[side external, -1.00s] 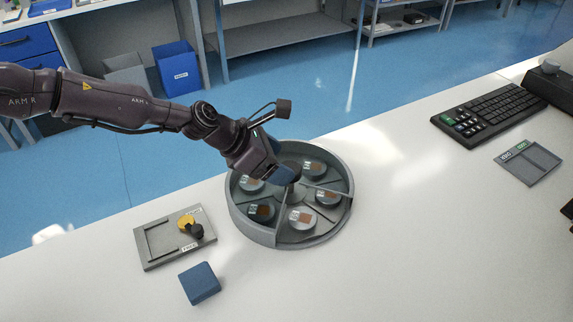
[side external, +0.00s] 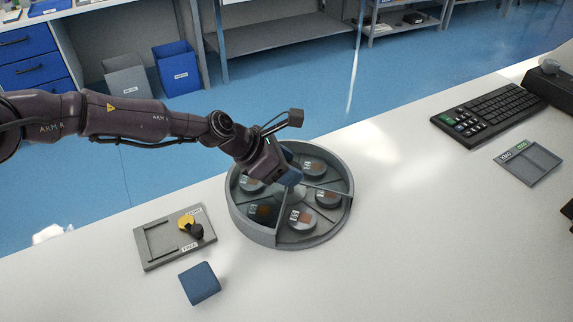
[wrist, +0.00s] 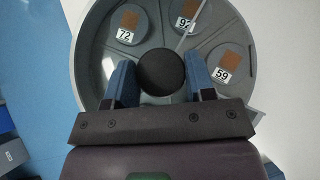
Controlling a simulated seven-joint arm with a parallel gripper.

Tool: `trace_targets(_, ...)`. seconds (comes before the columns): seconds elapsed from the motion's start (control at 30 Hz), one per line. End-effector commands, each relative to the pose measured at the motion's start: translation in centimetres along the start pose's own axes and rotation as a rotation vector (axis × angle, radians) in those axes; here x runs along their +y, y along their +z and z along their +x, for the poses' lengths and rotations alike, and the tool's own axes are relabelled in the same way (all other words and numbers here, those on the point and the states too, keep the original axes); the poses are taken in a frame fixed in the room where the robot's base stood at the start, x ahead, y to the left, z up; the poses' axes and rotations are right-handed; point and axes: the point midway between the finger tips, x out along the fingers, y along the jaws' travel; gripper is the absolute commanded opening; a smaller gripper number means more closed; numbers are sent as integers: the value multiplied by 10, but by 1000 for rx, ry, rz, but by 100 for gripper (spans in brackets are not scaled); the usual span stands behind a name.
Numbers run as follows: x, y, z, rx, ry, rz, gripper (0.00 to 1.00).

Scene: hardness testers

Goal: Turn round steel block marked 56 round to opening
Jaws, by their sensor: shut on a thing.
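A round grey carousel tray (side external: 240,219) with dividers stands on the white bench, its wall cut low at the front right. Round steel blocks with brown squares and number labels lie in its compartments. In the wrist view I read a block marked 72 (wrist: 128,25), one marked 92 (wrist: 184,21) and one marked 59 (wrist: 231,62). I cannot make out 56 on any block; the front block (side external: 301,219) has a label too small to read surely. My gripper (side external: 290,179) is over the tray's centre, its blue fingers shut on the dark round knob (wrist: 160,72).
A grey plate (side external: 155,240) with a yellow and black latch lies left of the tray, with a blue block (side external: 199,284) in front. A keyboard (side external: 492,113) and a small two-part tray (side external: 529,162) are at the right. The bench between is clear.

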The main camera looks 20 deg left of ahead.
Motion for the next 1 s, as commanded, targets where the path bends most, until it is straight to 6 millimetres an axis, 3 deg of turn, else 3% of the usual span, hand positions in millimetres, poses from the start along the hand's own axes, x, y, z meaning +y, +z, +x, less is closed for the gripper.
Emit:
trace_targets(0.47, -2, 1, -1, 0, 53, -53, 7)
trace_targets(1.0, -4, 2, 0, 0, 238, -233, 7)
